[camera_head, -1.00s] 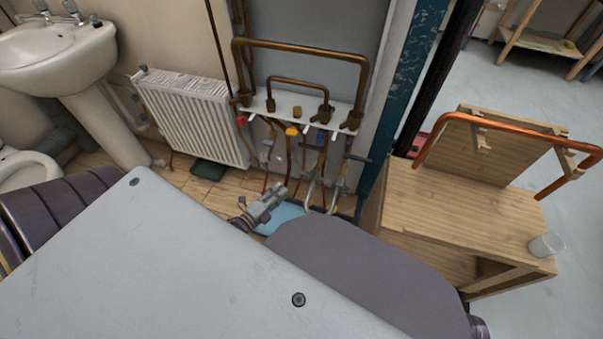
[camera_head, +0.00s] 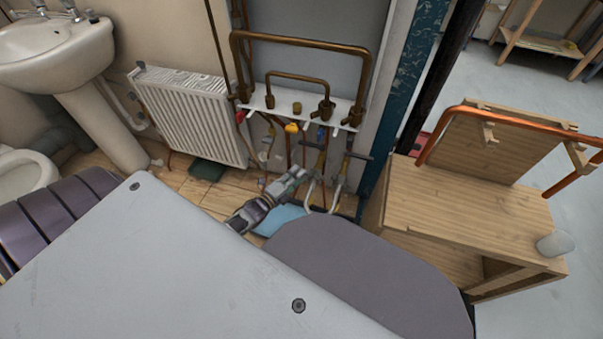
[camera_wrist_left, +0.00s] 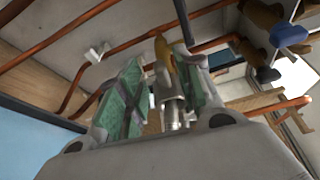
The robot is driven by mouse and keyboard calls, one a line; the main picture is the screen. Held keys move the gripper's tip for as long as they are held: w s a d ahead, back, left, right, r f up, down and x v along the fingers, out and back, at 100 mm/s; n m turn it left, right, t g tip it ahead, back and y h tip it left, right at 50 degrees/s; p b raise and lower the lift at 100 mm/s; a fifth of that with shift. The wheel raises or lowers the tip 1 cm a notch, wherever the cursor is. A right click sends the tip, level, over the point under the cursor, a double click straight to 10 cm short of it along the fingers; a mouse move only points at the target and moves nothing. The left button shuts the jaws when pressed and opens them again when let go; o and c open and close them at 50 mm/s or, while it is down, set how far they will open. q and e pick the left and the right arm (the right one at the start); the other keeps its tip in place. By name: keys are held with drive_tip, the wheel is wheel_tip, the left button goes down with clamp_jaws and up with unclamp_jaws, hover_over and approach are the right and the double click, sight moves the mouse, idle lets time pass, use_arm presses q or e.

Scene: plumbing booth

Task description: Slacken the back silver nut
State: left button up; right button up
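My left gripper (camera_head: 296,176) is low in front of the pipes under the white manifold shelf (camera_head: 300,107). In the left wrist view its two green-padded fingers (camera_wrist_left: 160,70) stand apart. A silver nut or fitting (camera_wrist_left: 172,108) with a brass-coloured part (camera_wrist_left: 165,55) shows between them, and I see a gap to the left pad. Contact on the right side cannot be told. In the head view the silver nuts are too small and partly hidden by the gripper, so I cannot tell which is the back one. My right gripper is out of view.
Copper pipes and valves with a yellow handle (camera_head: 291,127) and a red handle (camera_head: 240,116) crowd around the gripper. A white radiator (camera_head: 190,115) stands to the left. A wooden bench (camera_head: 460,205) stands to the right. A blue pad (camera_head: 281,218) lies on the floor below.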

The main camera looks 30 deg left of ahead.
use_arm(q)
drive_tip(key=w, duration=0.2)
drive_tip(key=w+b, duration=0.1)
drive_tip(key=shift+w+d+f, duration=0.1)
drive_tip(key=shift+w+d, duration=0.05)
drive_tip(key=shift+d, duration=0.1)
drive_tip(key=shift+w, duration=0.1)
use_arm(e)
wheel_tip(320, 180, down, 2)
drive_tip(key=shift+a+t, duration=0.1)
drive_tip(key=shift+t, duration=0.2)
use_arm(q)
drive_tip(key=shift+c, duration=0.3)
clamp_jaws()
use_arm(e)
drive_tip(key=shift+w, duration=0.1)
